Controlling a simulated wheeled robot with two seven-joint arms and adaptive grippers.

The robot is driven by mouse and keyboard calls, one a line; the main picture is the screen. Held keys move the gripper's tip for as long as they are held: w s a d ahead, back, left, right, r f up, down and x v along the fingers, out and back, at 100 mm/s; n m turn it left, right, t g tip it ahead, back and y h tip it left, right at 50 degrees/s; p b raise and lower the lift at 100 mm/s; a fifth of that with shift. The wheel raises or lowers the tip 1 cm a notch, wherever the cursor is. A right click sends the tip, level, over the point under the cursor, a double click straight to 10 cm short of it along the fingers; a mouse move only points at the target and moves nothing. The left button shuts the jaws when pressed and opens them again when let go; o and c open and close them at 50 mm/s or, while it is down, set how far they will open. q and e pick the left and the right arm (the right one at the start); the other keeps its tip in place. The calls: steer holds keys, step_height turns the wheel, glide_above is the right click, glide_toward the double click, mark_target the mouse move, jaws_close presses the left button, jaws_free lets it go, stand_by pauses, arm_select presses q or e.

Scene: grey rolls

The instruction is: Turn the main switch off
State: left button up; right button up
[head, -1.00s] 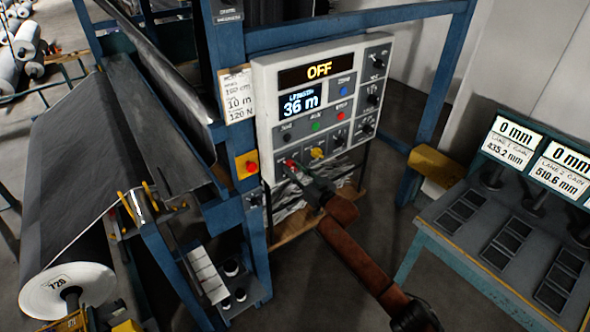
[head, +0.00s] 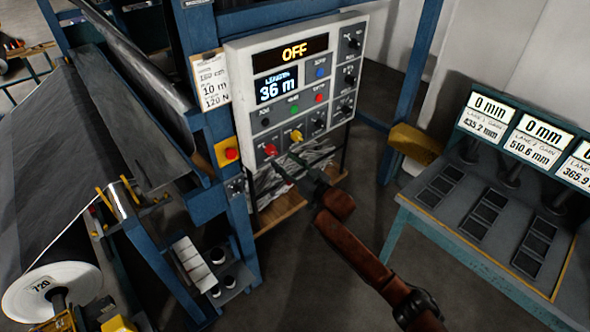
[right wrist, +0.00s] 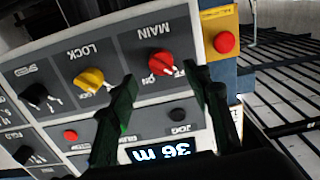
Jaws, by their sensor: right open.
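The main switch is a red knob (head: 270,150) at the lower left of the white control panel (head: 235,75). In the right wrist view the knob (right wrist: 159,62) appears upside down, beside the label MAIN. Its exact pointer direction is hard to read. The panel's top display (head: 294,51) reads OFF in yellow. My right gripper (head: 291,165) is just below and right of the knob. In the right wrist view its two dark green fingers (right wrist: 163,77) are apart, with the knob showing beyond the gap and nothing held. My left gripper is not in view.
A yellow LOCK knob (head: 296,136) sits right of the red one. A red button on a yellow plate (head: 231,154) is on the blue post to the left. A teal bench with displays (head: 480,190) stands at right. Open floor lies between panel and bench.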

steer(key=v, duration=0.6)
stand_by(0.3)
